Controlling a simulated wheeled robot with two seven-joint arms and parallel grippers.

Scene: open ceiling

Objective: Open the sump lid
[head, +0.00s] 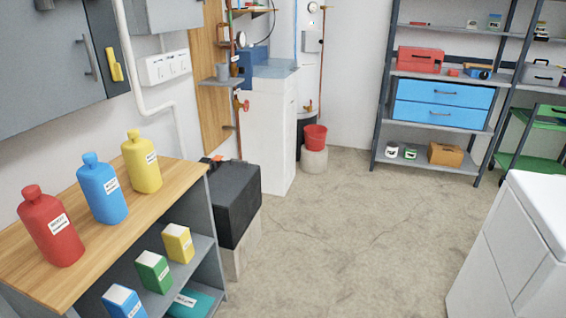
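I cannot make out a clear sump lid in the head view. A black box (233,199) with a flat dark top stands on a pale concrete block left of the middle, partly hidden behind the wooden-topped shelf. A small red part shows at its back edge. I cannot tell whether it belongs to a sump. A red bucket (316,137) sits on a round pale base by the back wall. Neither of my grippers is in view.
A wooden-topped shelf (190,172) with red, blue and yellow bottles stands at left. A white cabinet (275,140) stands behind the black box. Metal racks (415,162) line the back right. A white appliance (505,260) is at lower right. The concrete floor (345,235) between is clear.

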